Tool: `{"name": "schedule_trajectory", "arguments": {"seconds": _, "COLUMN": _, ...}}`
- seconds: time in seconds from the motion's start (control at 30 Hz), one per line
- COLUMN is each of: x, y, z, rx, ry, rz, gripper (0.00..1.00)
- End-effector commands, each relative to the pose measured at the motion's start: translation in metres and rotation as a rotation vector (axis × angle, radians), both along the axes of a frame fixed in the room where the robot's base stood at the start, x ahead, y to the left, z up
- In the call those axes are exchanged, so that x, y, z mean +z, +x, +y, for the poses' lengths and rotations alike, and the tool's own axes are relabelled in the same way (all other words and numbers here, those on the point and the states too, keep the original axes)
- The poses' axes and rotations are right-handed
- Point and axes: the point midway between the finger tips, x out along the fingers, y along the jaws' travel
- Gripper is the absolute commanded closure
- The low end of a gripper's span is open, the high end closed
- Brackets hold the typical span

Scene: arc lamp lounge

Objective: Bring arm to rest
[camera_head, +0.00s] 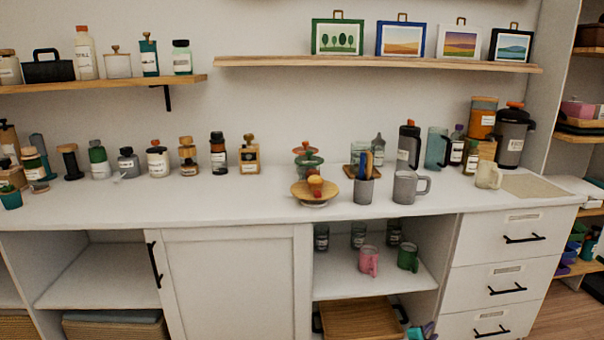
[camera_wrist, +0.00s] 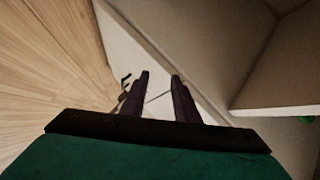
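My gripper (camera_wrist: 160,80) shows in the wrist view, with its two dark fingers apart and nothing between them. It is clear of any object there, with a white panel and a grey wall surface beyond the fingertips. In the head view a long white counter (camera_head: 240,206) with a cabinet below stands in front.
Bottles and jars stand along the counter's back left. A grey mug (camera_head: 404,188) and a wooden dish (camera_head: 300,194) stand nearer the middle. Wall shelves (camera_head: 380,62) hang above. Wooden floor (camera_wrist: 45,60) shows in the wrist view.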

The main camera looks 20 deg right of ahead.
Motion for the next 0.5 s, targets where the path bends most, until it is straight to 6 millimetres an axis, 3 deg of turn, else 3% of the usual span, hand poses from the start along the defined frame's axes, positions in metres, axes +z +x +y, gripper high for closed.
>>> {"name": "schedule_trajectory", "arguments": {"seconds": 0.03, "x": 0.013, "y": 0.016, "z": 0.021, "rx": 0.039, "ry": 0.004, "rz": 0.01, "gripper": 0.72}}
{"name": "schedule_trajectory", "arguments": {"seconds": 0.2, "x": 0.027, "y": 0.062, "z": 0.088, "rx": 0.175, "ry": 0.019, "rz": 0.052, "gripper": 0.72}}
{"name": "schedule_trajectory", "arguments": {"seconds": 0.5, "x": 0.044, "y": 0.125, "z": 0.221, "rx": 0.456, "ry": 0.062, "rz": 0.158, "gripper": 0.72}}
